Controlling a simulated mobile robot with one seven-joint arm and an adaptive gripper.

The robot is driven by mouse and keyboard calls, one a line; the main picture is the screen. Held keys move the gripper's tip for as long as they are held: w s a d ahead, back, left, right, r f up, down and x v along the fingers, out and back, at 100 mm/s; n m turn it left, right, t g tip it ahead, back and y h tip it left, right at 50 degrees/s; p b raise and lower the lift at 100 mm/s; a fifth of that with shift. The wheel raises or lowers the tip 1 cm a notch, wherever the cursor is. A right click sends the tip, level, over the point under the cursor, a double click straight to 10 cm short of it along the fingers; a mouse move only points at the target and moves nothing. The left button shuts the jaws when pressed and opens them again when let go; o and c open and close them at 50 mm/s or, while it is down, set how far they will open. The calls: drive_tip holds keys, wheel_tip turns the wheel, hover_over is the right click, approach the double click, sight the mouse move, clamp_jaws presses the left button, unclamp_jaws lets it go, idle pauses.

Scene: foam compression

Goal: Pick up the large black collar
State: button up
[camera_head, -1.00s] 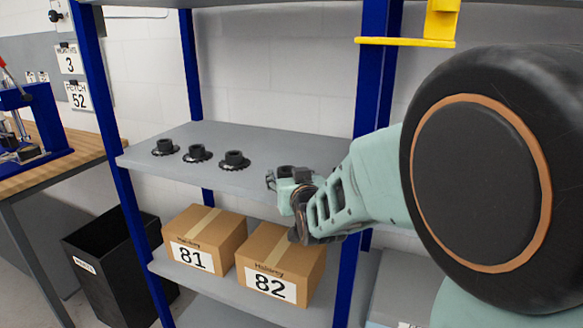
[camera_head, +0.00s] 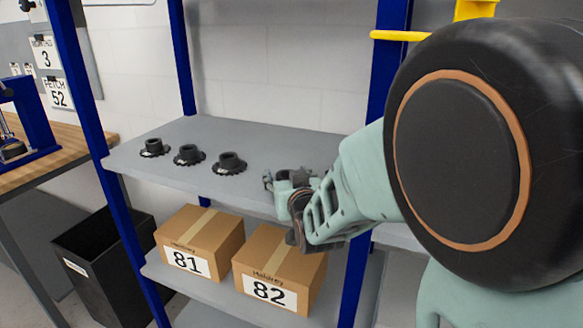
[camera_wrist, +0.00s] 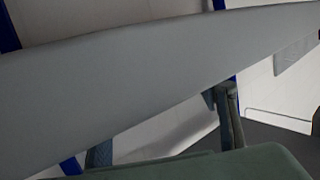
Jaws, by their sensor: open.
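Three black flanged collars stand in a row on the grey upper shelf (camera_head: 200,133): a left one (camera_head: 154,148), a middle one (camera_head: 189,155) and a right one (camera_head: 229,163). The right one looks slightly biggest, but it may also be nearest, so I cannot tell sizes surely. My gripper (camera_head: 284,180) is at the shelf's front edge, to the right of the right collar and apart from it. It is open and empty. In the wrist view, the fingers of my gripper (camera_wrist: 168,135) show apart against the slanting grey shelf (camera_wrist: 120,85); no collar shows there.
Blue rack posts (camera_head: 85,110) frame the shelf, one (camera_head: 390,80) close to my arm. Boxes 81 (camera_head: 200,238) and 82 (camera_head: 280,265) sit on the lower shelf. A black bin (camera_head: 105,255) and a wooden bench (camera_head: 60,150) are at left. The shelf around the collars is clear.

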drive_tip(key=shift+s, duration=0.15)
drive_tip(key=shift+c, duration=0.8)
drive_tip(key=c, duration=1)
drive_tip(key=shift+c, duration=0.6)
drive_tip(key=shift+r, duration=0.15)
